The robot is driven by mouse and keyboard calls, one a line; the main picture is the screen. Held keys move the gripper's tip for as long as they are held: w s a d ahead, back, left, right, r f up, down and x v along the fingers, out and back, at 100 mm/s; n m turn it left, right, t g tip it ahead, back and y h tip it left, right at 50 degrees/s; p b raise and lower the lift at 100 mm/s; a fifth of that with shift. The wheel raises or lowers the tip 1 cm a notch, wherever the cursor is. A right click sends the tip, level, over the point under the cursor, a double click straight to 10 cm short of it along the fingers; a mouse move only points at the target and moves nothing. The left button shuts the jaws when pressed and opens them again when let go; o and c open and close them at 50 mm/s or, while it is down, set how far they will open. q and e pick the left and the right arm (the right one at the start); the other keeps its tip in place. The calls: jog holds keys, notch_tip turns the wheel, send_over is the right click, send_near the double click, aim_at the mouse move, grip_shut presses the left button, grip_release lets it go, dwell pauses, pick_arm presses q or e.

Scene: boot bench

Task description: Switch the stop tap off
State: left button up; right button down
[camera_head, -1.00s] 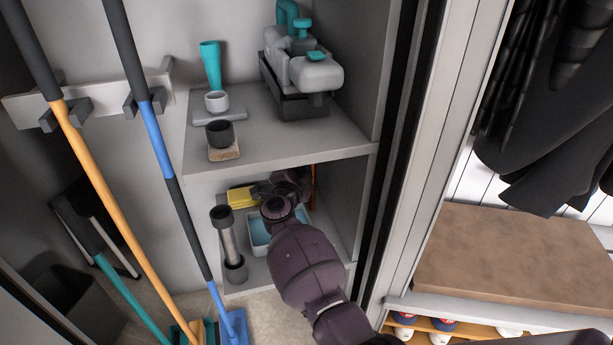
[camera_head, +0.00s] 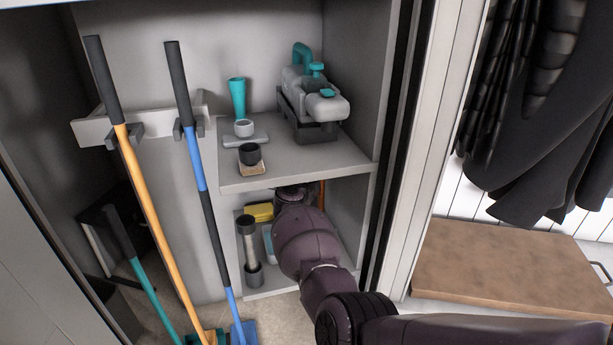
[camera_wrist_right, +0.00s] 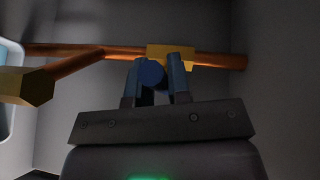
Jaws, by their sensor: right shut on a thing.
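The stop tap shows in the right wrist view as a brass valve body (camera_wrist_right: 172,57) on a copper pipe (camera_wrist_right: 215,60), with a blue handle (camera_wrist_right: 151,72) in front of it. My right gripper (camera_wrist_right: 162,75) has its two fingers at the blue handle, shut on it. In the head view my right arm (camera_head: 308,240) reaches into the lower shelf compartment and hides the tap and the gripper. Only a short orange length of pipe shows there beside the arm. My left gripper is not in view.
A yellow sponge-like block (camera_head: 260,211) and a grey tube-like item (camera_head: 249,250) stand left of my arm. The upper shelf (camera_head: 300,164) holds a grey and teal machine (camera_head: 312,98). Long-handled tools (camera_head: 150,210) hang at the left. A brass fitting (camera_wrist_right: 28,87) is near the gripper.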

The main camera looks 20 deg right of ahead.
jog(key=shift+a+r, duration=0.1)
jog(key=shift+r, duration=0.3)
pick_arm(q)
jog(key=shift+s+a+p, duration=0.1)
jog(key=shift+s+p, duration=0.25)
pick_arm(e)
jog(key=shift+f+m+y, duration=0.1)
jog(key=shift+m+y, duration=0.2)
jog(key=shift+m, duration=0.1)
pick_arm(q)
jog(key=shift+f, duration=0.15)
pick_arm(e)
jog(key=shift+f, duration=0.1)
jog(key=c, duration=1.1)
grip_release()
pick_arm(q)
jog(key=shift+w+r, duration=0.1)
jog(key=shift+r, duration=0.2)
